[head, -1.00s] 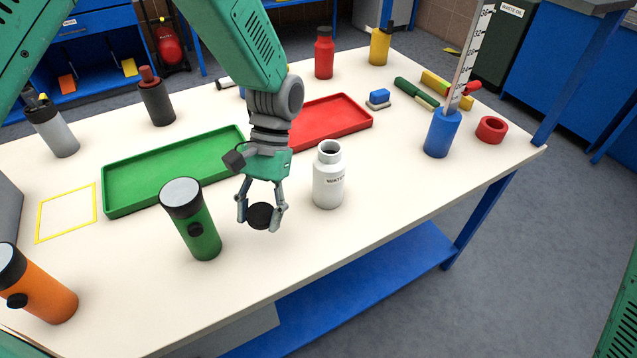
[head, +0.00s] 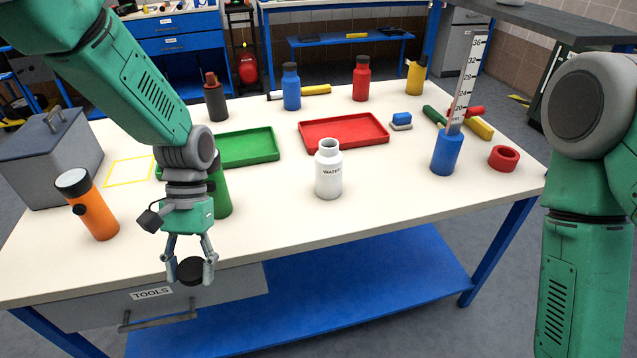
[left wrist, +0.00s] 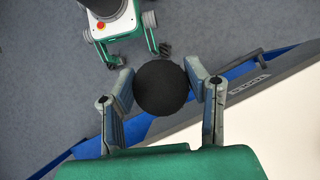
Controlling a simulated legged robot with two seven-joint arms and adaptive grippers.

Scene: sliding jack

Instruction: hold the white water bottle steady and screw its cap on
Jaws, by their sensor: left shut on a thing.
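My left gripper (head: 190,268) is shut on a round black cap (head: 191,271). It holds the cap out past the front edge of the table, above the drawer front. In the left wrist view the cap (left wrist: 161,88) sits between the two fingers. The white water bottle (head: 328,174) stands upright and open-topped on the table, to the right of the left gripper and apart from it. My right arm (head: 560,220) comes down at the right edge of the head view, with its gripper out of sight.
An orange flashlight (head: 92,212) is at the left. Green (head: 250,148) and red (head: 345,131) trays lie behind. A blue holder (head: 446,152) with a ruler stands right. The table around the bottle is clear.

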